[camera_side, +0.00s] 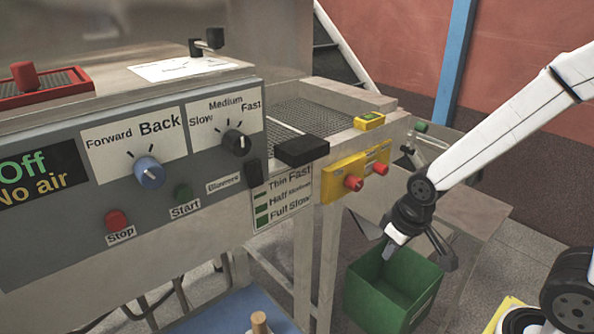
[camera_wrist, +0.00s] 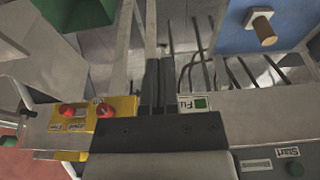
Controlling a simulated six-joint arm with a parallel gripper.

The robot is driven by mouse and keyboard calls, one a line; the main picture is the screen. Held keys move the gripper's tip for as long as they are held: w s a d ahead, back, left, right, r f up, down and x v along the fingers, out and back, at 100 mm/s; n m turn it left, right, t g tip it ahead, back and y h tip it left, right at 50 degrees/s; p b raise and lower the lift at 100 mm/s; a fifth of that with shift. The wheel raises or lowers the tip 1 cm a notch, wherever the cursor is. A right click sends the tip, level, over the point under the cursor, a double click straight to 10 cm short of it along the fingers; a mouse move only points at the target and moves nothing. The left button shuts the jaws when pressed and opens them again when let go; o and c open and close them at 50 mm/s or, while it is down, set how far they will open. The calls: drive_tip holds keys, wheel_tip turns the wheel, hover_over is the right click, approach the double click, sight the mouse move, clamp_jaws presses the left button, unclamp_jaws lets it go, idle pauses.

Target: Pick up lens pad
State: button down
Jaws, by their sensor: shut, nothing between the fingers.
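I cannot tell for sure which thing is the lens pad. A yellow and white flat item (camera_side: 509,308) shows at the bottom right, partly hidden by dark round parts. My gripper (camera_side: 390,252) points down over the open green bin (camera_side: 412,302) in the side view, apart from both yellow items. In the wrist view, its dark fingers (camera_wrist: 159,62) are together and hold nothing.
A yellow bracket (camera_side: 335,182) with red knobs sticks out from the machine; it also shows in the wrist view (camera_wrist: 122,104). A black block (camera_side: 302,151) juts from the tray edge. The grey control panel (camera_side: 60,232) fills the left. A wooden peg (camera_side: 260,323) stands on a blue surface.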

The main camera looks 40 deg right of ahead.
idle(0.4)
drive_tip(key=shift+c, duration=0.9)
unclamp_jaws()
drive_tip(key=shift+w, duration=0.1)
drive_tip(key=m+g, duration=0.3)
drive_tip(key=m, duration=1.7)
approach(258, 318)
drive_tip(key=f, duration=0.3)
drive_tip(key=d+f, duration=0.1)
drive_tip(key=f, duration=0.1)
drive_tip(key=shift+s, duration=0.25)
drive_tip(key=shift+a+f+m, duration=0.3)
drive_tip(key=shift+a+f, duration=0.1)
drive_tip(key=shift+a, duration=0.1)
